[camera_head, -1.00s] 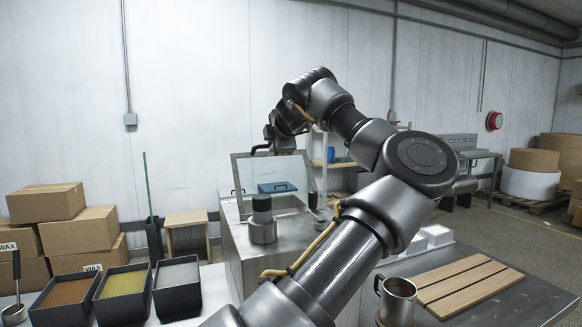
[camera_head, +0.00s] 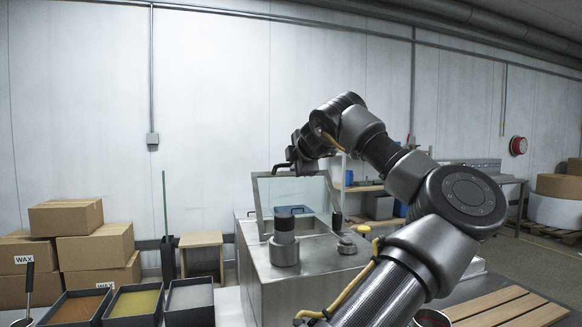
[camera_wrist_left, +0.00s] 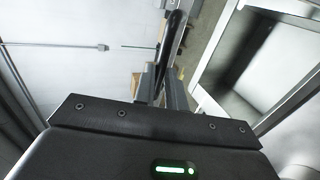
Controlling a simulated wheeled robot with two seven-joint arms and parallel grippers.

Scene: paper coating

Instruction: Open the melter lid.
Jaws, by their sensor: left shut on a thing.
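The melter (camera_head: 280,290) is a steel box in the middle of the head view. Its lid (camera_head: 261,203), a metal frame with a clear pane, stands raised, roughly upright, above the melter top. My left gripper (camera_head: 288,167) is at the lid's upper left edge, shut on the dark lid handle (camera_head: 280,173). In the left wrist view the black handle (camera_wrist_left: 172,40) runs down between the fingers (camera_wrist_left: 162,90). The finger contact is partly hidden there. My right gripper is in neither view.
Several black bins (camera_head: 133,305) stand at left, before stacked boxes (camera_head: 90,250). Wooden boards (camera_head: 500,308) lie at lower right.

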